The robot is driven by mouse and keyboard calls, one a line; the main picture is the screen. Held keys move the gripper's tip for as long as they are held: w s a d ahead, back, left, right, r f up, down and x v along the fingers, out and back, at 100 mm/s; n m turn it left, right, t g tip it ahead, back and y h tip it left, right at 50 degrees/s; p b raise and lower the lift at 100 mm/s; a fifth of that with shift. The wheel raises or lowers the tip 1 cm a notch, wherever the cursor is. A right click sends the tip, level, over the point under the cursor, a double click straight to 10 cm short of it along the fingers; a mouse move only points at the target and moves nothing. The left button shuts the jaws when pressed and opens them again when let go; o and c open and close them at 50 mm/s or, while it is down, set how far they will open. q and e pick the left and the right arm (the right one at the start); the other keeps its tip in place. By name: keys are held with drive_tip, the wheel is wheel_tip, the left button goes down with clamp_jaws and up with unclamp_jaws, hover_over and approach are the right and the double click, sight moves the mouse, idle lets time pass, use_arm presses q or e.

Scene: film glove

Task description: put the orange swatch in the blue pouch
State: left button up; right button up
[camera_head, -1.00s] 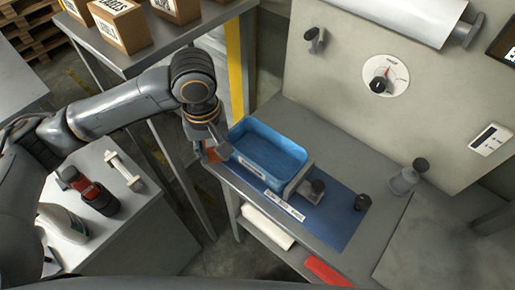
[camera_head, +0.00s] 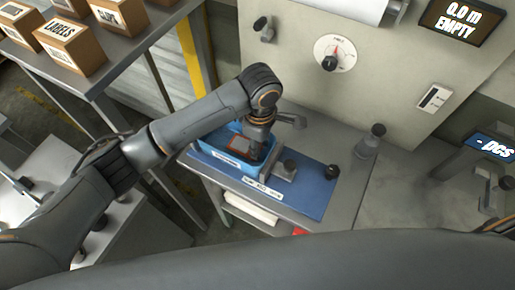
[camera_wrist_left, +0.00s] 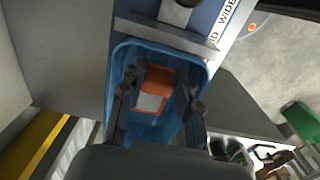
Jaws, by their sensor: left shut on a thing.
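The blue pouch (camera_head: 222,155), shaped like an open tray, stands on a blue mat at the left of the bench. My left gripper (camera_head: 245,149) points down into its mouth. The orange swatch (camera_head: 239,143) shows beside the gripper, within the pouch outline. In the left wrist view the swatch (camera_wrist_left: 158,77), with a pale patch, is between the two dark fingers (camera_wrist_left: 157,98). The gripper is shut on it. The pouch walls (camera_wrist_left: 204,72) surround both; whether the swatch touches the floor cannot be told. My right gripper is out of view.
A metal block with a black knob (camera_head: 288,170) adjoins the pouch's right side. A black knob (camera_head: 332,171) and a grey post (camera_head: 371,140) stand further right. The wall rises behind. Boxes (camera_head: 72,45) sit on a table at upper left.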

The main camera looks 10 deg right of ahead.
use_arm(q)
drive_tip(key=shift+f+p, duration=0.3)
drive_tip(key=shift+f, duration=1.6)
drive_tip(key=o, duration=1)
wheel_tip(320, 180, up, 12)
drive_tip(key=shift+r+b, duration=0.1)
drive_tip(key=shift+b, duration=0.95)
